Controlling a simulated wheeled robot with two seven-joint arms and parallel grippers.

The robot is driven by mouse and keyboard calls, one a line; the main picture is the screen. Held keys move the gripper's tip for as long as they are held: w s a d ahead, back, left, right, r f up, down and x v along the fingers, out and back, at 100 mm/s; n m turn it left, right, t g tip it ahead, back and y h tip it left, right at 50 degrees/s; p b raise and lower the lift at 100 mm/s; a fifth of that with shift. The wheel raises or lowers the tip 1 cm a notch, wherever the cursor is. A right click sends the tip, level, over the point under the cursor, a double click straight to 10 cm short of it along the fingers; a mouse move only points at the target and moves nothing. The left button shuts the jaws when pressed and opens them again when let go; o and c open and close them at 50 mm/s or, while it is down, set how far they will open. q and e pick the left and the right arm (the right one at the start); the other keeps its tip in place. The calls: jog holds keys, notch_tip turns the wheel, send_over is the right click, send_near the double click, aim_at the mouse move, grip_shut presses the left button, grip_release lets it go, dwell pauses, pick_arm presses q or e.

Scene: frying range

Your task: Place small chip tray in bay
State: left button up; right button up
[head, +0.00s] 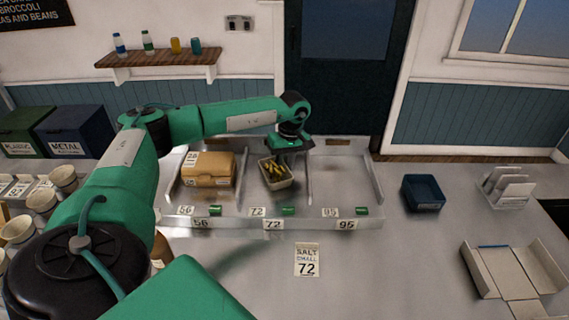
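A small pale tray of yellow chips (277,180) is at the middle bay of the metal rack (262,222), the bay labelled 72. I cannot tell whether it rests on the bay floor or is held just above it. My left gripper (286,158) reaches in from the left and is over the back right of the tray, at or very near its rim. Its fingertips are too small and dark to show whether they are shut on the tray. A card (307,260) marked 72 lies on the counter in front of the rack. My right gripper is out of view.
A brown box (209,169) fills the left bay, labelled 56; the right bay, labelled 95, is empty. A dark blue tray (423,192) and open cardboard (513,272) are at the right. Cups (41,200) stand at the far left. The front middle counter is mostly clear.

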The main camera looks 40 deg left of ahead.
pick_arm(q)
jog(key=shift+r, duration=0.1)
notch_tip(320, 180, up, 12)
jog(key=w+b, duration=0.1)
jog(key=b, duration=0.3)
jog(key=shift+w+d, duration=0.25)
jog(key=shift+d, duration=0.15)
